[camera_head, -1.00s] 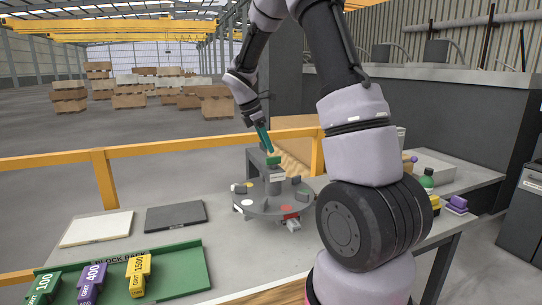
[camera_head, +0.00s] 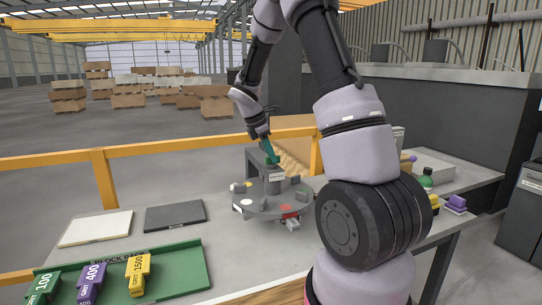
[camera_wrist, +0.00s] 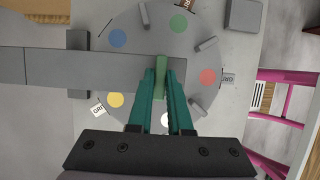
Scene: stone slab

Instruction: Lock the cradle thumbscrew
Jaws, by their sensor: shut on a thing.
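The thumbscrew shows in the wrist view as a green bar (camera_wrist: 160,64) at the end of a grey overhead arm (camera_wrist: 100,67). My gripper (camera_wrist: 161,76) is shut on it, with one teal finger on each side. In the head view my gripper (camera_head: 272,160) points down onto the top of a grey post (camera_head: 273,186) at the middle of a round grey turntable (camera_head: 262,210); the fingers hide the green bar there. The cradle itself I cannot make out apart from this post and arm.
The turntable carries coloured dots, including a red one (camera_wrist: 207,76), and small grey upright clips. A green block rack (camera_head: 185,275) with numbered blocks, a white slab (camera_head: 95,229) and a dark slab (camera_head: 175,216) lie to the left. A yellow rail (camera_head: 200,147) runs behind the bench.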

